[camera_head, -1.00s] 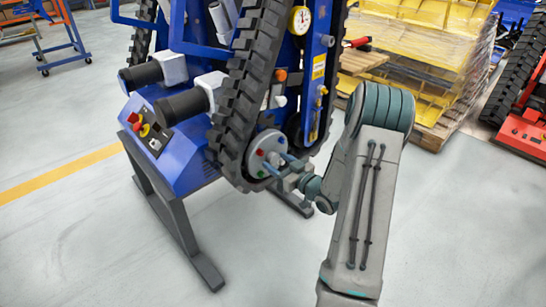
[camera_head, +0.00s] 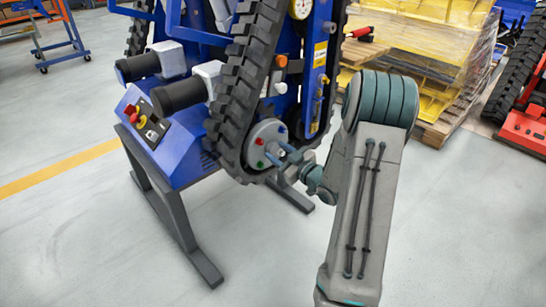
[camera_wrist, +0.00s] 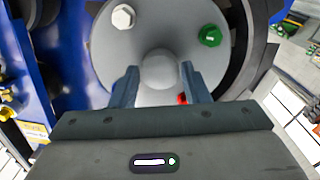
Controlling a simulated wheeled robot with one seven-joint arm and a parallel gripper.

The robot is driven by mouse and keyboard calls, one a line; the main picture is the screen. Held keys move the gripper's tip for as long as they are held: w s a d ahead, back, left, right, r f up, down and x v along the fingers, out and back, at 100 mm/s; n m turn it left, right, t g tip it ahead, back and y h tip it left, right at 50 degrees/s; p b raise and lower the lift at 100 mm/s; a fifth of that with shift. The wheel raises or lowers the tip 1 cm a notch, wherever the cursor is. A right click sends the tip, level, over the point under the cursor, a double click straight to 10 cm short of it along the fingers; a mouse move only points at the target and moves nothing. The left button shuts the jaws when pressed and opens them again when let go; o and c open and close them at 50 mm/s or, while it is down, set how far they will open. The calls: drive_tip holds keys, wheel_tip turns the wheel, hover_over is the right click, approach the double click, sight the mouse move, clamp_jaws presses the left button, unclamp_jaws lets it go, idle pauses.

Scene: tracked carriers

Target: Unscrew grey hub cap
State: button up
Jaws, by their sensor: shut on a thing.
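The hub (camera_head: 266,134) is a round pale grey disc at the low end of the upright black track. The grey hub cap (camera_wrist: 160,70) is a rounded dome at its middle in the wrist view. My gripper (camera_head: 280,154) reaches in from the right. Its two blue-grey fingers stand on either side of the cap and are shut on it; the exact contact is hard to see. Around it on the disc sit a white hexagonal cap (camera_wrist: 123,16), a green cap (camera_wrist: 210,36) and a red cap (camera_wrist: 183,98), partly hidden by a finger.
The black track (camera_head: 236,110) curves close around the hub. The blue carrier (camera_head: 180,140) rests on a dark stand (camera_head: 170,210). Wrapped yellow crates (camera_head: 425,45) on a pallet stand behind my arm. The floor in front is clear.

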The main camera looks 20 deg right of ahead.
drive_tip(key=n+b, duration=0.2)
drive_tip(key=b, duration=0.1)
drive_tip(key=n+b, duration=0.2)
drive_tip(key=shift+f+b, duration=0.3)
drive_tip(key=shift+b, duration=0.1)
drive_tip(key=shift+r+n+b, duration=0.15)
drive_tip(key=shift+n+b, duration=0.7)
drive_tip(key=shift+n, duration=0.15)
drive_tip(key=shift+r+n, duration=0.2)
drive_tip(key=shift+n, duration=0.1)
drive_tip(key=n, duration=0.9)
drive_tip(key=shift+n, duration=0.4)
drive_tip(key=n, duration=0.2)
drive_tip(key=shift+n, duration=0.3)
drive_tip(key=n, duration=0.7)
